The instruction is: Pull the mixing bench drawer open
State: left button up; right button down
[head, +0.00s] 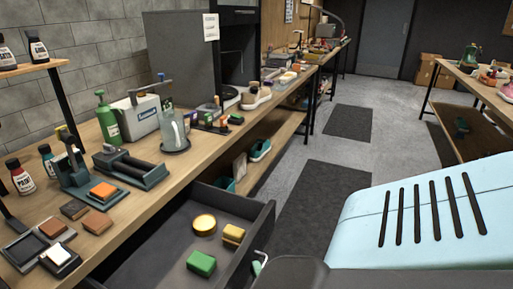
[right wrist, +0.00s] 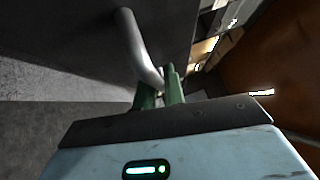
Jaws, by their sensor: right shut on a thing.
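The mixing bench drawer (head: 185,240) is dark grey and stands pulled out from under the bench top in the head view. Its inside shows from above. My right gripper (right wrist: 161,88) is shut on the drawer's pale metal bar handle (right wrist: 136,42) in the right wrist view, with the green fingers on either side of the bar. In the head view, the handle (head: 262,257) shows at the drawer's front, and my own arm hides most of the gripper. My left gripper is in neither view.
The drawer holds a round yellow tin (head: 204,224), a yellow sponge block (head: 233,235) and a green block (head: 201,263). The wooden bench top (head: 150,205) carries bottles, brushes and blocks. Dark mats (head: 322,210) lie on the open floor to the right.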

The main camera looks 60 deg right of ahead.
jog(key=c, duration=1.5)
grip_release()
jog(key=b+v, duration=0.1)
jog(key=v, duration=0.6)
jog(key=shift+s+a, duration=0.25)
jog(key=shift+s, duration=0.05)
jog(key=shift+f, duration=0.1)
